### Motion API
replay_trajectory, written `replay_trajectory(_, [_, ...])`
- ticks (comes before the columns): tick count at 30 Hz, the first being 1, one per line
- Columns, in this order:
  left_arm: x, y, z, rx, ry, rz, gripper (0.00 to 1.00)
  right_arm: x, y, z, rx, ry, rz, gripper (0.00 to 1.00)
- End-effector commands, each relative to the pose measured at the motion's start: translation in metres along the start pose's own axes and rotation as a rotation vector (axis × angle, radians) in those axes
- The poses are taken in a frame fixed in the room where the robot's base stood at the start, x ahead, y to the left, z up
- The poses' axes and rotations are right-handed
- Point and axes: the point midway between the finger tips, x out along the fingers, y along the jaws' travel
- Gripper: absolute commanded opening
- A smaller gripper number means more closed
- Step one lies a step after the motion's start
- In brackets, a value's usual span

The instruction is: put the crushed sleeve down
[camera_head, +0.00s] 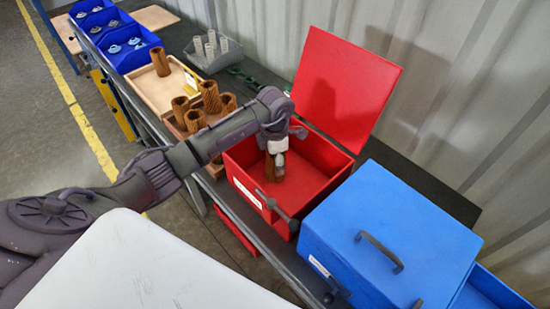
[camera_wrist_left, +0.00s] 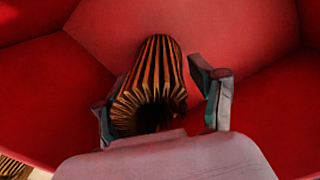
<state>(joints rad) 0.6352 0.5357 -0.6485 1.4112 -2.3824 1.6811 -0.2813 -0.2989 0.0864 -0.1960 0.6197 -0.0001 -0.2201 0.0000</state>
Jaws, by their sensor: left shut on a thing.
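The crushed sleeve is a brown pleated cartridge (camera_head: 275,172), seen in the head view inside the open red box (camera_head: 316,178). My left gripper (camera_head: 276,156) reaches down into the box from above and is shut on the sleeve. In the left wrist view, the sleeve (camera_wrist_left: 151,82) shows its pleats between the two fingers of my left gripper (camera_wrist_left: 164,105), with red walls around it. Its near end is dark and partly hidden by the gripper. I cannot tell whether the sleeve touches the box floor. My right gripper is not in view.
The red box's lid (camera_head: 345,85) stands open at the back. A blue box (camera_head: 390,235) with a closed lid and handle stands to the right. Several brown cartridges (camera_head: 209,97) stand on a wooden tray at the left. A grey bin (camera_head: 213,62) and blue bins (camera_head: 125,55) are farther back.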

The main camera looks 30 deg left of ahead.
Motion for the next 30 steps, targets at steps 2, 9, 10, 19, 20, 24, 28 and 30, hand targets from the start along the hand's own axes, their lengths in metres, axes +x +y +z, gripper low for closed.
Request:
replay_trajectory(2, [0.0,0.0,0.0,0.0,-0.001,0.001,0.03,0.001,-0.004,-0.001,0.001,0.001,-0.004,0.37])
replay_trajectory(9, [0.001,0.0,0.0,0.0,-0.001,0.0,0.79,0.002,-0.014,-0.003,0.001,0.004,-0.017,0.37])
replay_trajectory(10, [0.001,0.0,0.0,0.0,-0.001,0.0,0.84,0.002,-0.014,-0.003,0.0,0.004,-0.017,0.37])
replay_trajectory(19, [0.001,0.0,0.0,0.0,-0.001,0.0,0.97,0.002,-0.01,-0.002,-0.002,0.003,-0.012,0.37])
replay_trajectory(20, [0.001,0.0,0.0,0.0,-0.001,0.0,0.97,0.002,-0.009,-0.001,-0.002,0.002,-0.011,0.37])
replay_trajectory(24, [-0.002,0.0,0.001,0.0,-0.002,0.0,0.97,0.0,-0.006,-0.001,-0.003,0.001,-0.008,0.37])
replay_trajectory(28, [-0.017,0.001,0.001,0.002,-0.004,0.003,0.97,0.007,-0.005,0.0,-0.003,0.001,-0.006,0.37])
replay_trajectory(30, [-0.03,0.002,0.001,0.001,-0.005,0.005,0.97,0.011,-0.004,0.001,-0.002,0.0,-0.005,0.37])
